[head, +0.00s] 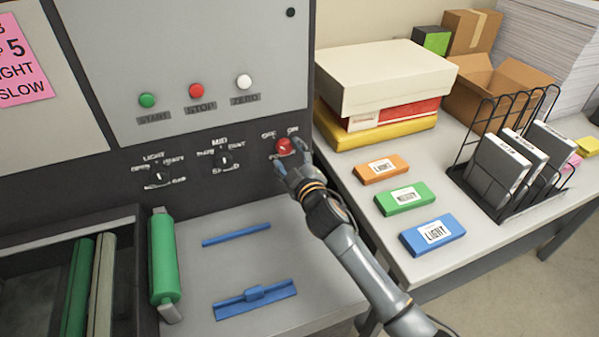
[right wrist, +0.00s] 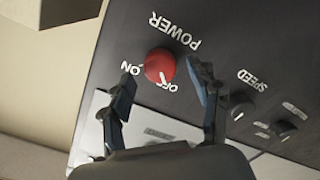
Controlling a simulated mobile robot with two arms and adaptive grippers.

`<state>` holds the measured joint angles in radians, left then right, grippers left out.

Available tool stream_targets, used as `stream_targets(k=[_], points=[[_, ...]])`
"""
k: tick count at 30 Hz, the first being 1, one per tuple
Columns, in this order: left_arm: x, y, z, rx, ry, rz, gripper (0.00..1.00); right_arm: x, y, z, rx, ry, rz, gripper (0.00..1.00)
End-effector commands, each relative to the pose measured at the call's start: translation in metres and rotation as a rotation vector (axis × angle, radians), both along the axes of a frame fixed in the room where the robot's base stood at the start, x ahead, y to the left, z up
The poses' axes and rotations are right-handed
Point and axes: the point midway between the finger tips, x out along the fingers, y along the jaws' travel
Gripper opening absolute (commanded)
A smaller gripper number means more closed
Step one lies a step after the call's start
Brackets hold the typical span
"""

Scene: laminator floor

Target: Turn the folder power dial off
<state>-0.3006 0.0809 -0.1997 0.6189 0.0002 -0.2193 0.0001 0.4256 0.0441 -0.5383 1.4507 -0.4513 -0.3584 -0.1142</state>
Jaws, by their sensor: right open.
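The red power dial (head: 284,146) sits at the right end of the dark control strip, with OFF and ON labels above it. In the right wrist view the dial (right wrist: 160,65) appears upside down under the word POWER, and its white mark seems to point toward OFF. My right gripper (head: 290,166) is at the dial in the head view. In the right wrist view the gripper (right wrist: 164,82) is open, with one blue-padded finger on each side of the dial and gaps showing. My left gripper is not in view.
A speed dial (head: 224,160) and another black dial (head: 160,176) sit left on the strip. Green (head: 147,100), red (head: 196,91) and white (head: 244,82) buttons are above. A green roller (head: 163,258) and blue tools lie below. Boxes (head: 382,76) stand on the right table.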

Motion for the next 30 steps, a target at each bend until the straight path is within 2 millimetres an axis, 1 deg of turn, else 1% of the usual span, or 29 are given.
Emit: stream_targets(k=[3, 9, 12, 15, 20, 30], points=[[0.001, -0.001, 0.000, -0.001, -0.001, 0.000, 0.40, -0.023, -0.007, 0.000, -0.001, 0.000, 0.001, 0.62], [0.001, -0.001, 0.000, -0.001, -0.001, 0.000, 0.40, -0.059, -0.018, 0.002, -0.001, 0.000, 0.002, 0.62], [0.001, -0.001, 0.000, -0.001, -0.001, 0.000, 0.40, -0.074, -0.023, 0.003, -0.002, 0.002, 0.002, 0.62], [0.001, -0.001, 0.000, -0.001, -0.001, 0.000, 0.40, -0.084, -0.027, 0.004, -0.002, 0.001, 0.001, 0.62], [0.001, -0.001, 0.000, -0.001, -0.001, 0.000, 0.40, -0.091, -0.029, 0.005, -0.002, 0.000, 0.001, 0.62], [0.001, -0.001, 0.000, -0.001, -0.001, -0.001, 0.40, -0.091, -0.029, 0.005, -0.002, 0.000, 0.001, 0.62]])
